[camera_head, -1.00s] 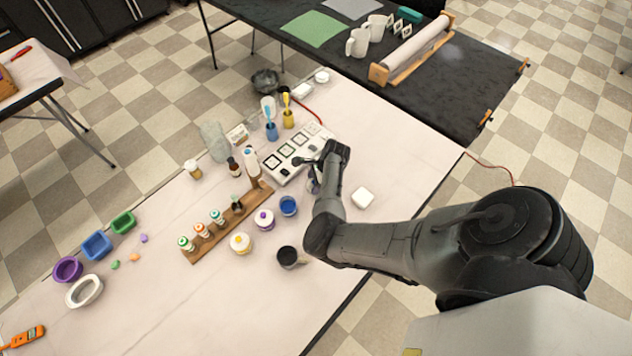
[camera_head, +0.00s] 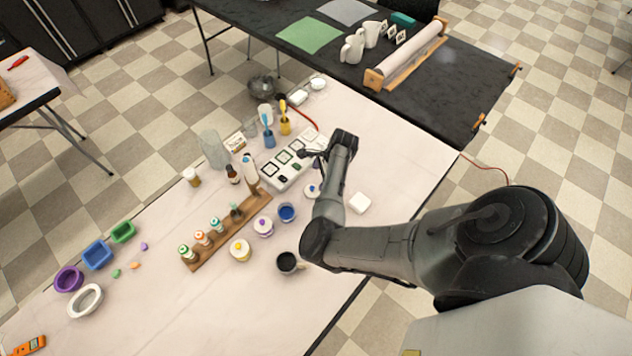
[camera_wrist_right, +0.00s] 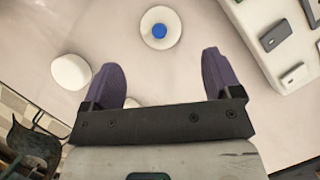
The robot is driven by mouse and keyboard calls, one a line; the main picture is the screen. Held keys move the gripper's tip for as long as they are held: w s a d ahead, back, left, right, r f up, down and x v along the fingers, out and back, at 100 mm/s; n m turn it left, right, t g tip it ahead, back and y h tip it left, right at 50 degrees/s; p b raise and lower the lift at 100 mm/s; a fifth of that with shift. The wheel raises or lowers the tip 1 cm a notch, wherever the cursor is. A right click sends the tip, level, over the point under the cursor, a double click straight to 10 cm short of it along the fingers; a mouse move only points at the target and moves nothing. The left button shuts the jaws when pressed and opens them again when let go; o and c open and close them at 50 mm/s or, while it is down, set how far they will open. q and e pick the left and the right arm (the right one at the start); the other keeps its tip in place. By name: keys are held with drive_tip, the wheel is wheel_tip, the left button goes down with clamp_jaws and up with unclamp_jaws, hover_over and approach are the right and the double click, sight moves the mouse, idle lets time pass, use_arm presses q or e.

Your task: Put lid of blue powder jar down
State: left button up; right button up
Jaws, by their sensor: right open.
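The lid of the blue powder jar, a white disc with a blue knob, lies on the table (camera_head: 312,191) just below my right gripper (camera_head: 316,156) in the head view. The lid also shows in the right wrist view (camera_wrist_right: 160,38), beyond the fingertips and apart from them. My right gripper is open (camera_wrist_right: 160,75), with nothing between its two purple fingers. The blue powder jar (camera_head: 287,212) stands uncovered to the lid's lower left, blue inside. My left gripper is not in view.
A white tray with dark squares (camera_head: 283,177) lies close to my right gripper. Jars with yellow (camera_head: 240,250) and purple (camera_head: 263,227) lids, a dark cup (camera_head: 287,262) and a wooden bottle rack (camera_head: 215,245) stand to the left.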

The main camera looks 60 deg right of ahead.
drive_tip(key=s+d+r+n+g+h, duration=0.25)
drive_tip(key=s+r+n+h, duration=0.35)
drive_tip(key=r+n, duration=0.4)
drive_tip(key=s+a+n+t+y, duration=0.1)
drive_tip(key=s+a+n, duration=0.3)
drive_tip(key=a, duration=0.6)
drive_tip(key=s+a+n+y, duration=0.1)
drive_tip(key=s+a+n, duration=0.2)
drive_tip(key=a+n, duration=0.6)
drive_tip(key=s+a+n+t+y, duration=0.1)
drive_tip(key=s+a+n, duration=0.3)
drive_tip(key=a, duration=0.8)
drive_tip(key=r+n, duration=0.1)
drive_tip(key=n, duration=0.1)
drive_tip(key=shift+s+a+n+t+p, duration=0.3)
drive_tip(key=shift+s+a+n+t, duration=0.05)
drive_tip(key=shift+n, duration=0.05)
